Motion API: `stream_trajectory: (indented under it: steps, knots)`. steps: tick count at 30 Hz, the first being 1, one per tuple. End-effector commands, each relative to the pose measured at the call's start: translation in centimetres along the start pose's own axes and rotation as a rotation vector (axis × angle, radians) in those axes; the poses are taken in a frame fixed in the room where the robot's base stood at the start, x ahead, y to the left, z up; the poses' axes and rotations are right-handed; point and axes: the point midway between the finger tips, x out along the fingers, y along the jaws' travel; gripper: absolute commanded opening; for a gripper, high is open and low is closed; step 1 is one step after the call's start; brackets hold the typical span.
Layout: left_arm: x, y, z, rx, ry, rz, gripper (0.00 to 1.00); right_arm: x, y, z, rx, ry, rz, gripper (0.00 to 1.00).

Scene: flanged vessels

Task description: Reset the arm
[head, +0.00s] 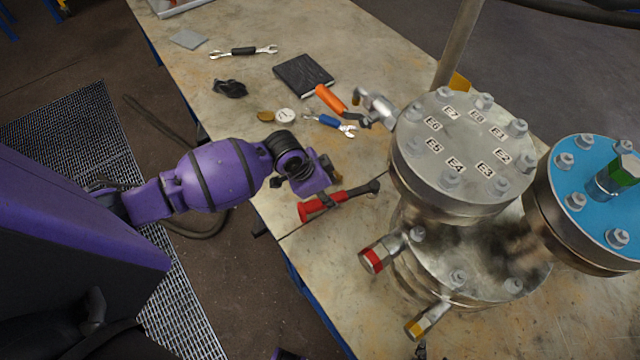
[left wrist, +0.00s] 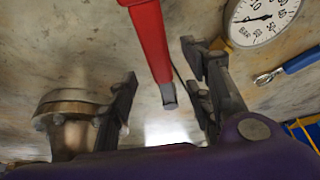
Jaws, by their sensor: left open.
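My left arm comes in from the left, and its gripper (head: 326,184) is over the table's near edge, beside a red-handled tool (head: 318,207). In the left wrist view my left gripper (left wrist: 165,95) has its two dark fingers wide apart. The red handle (left wrist: 150,42) shows between them with clear gaps on both sides, and its metal end points toward the palm. I cannot tell the height between fingers and handle. My right gripper is not in view.
A large flanged vessel (head: 465,150) with a numbered lid stands right of the gripper, beside a blue-topped flange (head: 600,200). An orange-handled tool (head: 332,99), a blue-handled wrench (head: 330,123), a gauge (head: 285,115) and a dark pad (head: 304,75) lie farther back on the table (head: 225,115).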

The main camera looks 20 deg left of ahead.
Motion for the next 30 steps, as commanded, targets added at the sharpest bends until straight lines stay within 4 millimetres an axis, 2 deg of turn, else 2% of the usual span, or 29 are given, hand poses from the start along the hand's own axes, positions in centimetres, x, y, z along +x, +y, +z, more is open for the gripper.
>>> stream_trajectory:
  steps: [3, 9, 21, 25, 27, 30]
  knots:
    - [-2.5, 0.0, 0.0, 0.002, 0.001, -0.001, 0.46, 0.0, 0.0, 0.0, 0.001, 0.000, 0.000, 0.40]
    - [-5.0, 0.0, 0.0, 0.000, 0.000, 0.001, 0.46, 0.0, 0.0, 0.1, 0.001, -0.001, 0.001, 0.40]
    - [-5.7, 0.0, 0.0, -0.003, 0.001, 0.001, 0.46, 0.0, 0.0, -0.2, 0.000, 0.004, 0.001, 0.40]
    - [-5.9, -1.4, -2.1, 0.002, 0.084, -0.059, 0.46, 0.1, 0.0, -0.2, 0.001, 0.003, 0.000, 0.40]
    - [-6.4, -2.3, -4.2, 0.011, 0.157, -0.107, 0.46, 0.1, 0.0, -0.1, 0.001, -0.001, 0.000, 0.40]
    - [-6.4, -1.7, -6.0, -0.018, 0.293, -0.167, 0.46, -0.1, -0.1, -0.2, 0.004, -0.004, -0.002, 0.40]
